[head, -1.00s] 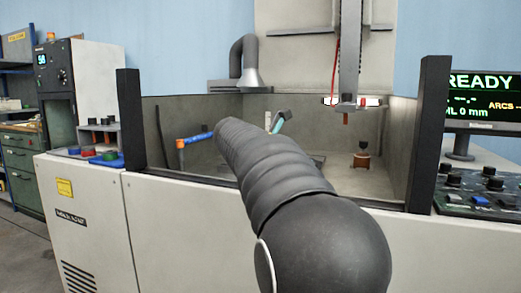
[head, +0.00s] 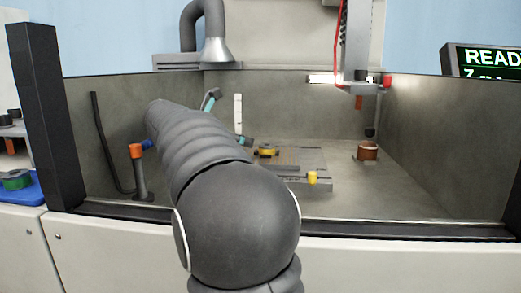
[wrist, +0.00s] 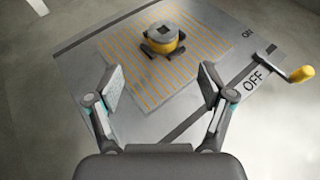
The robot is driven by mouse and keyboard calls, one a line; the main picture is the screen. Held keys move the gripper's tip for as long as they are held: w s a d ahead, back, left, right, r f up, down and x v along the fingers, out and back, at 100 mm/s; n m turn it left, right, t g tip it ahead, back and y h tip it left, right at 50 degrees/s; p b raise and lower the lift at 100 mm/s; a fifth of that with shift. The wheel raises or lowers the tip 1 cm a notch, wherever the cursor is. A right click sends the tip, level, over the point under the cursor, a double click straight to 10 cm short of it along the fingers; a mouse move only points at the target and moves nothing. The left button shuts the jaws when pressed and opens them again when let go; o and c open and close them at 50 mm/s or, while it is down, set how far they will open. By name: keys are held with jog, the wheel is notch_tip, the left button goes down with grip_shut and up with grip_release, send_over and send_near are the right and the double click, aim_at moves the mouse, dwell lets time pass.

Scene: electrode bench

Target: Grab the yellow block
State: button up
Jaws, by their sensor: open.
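The yellow block (wrist: 163,41) is a short yellow piece with a dark grey top and a square mark in it. Dark pieces stand against its near side. It sits on a striped orange and grey plate (wrist: 130,68). In the head view the yellow block (head: 266,149) is right of my gripper (head: 228,119), which is partly hidden by my arm. In the wrist view my gripper (wrist: 160,86) is open and empty, its fingers spread apart on the near side of the block, not touching it.
A yellow-tipped lever (wrist: 300,74) beside an OFF label stands right of the plate. A copper-coloured cup (head: 367,151) is at right, under a hanging vertical head (head: 357,40). An orange and blue nozzle (head: 137,152) stands at left. Tank walls surround the area.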

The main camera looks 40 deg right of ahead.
aim_at(266, 145)
jog(key=x, duration=1.1)
jog(key=shift+s+d+r, duration=0.15)
jog(key=shift+s+d, duration=0.1)
jog(key=shift+d, duration=0.05)
grip_shut()
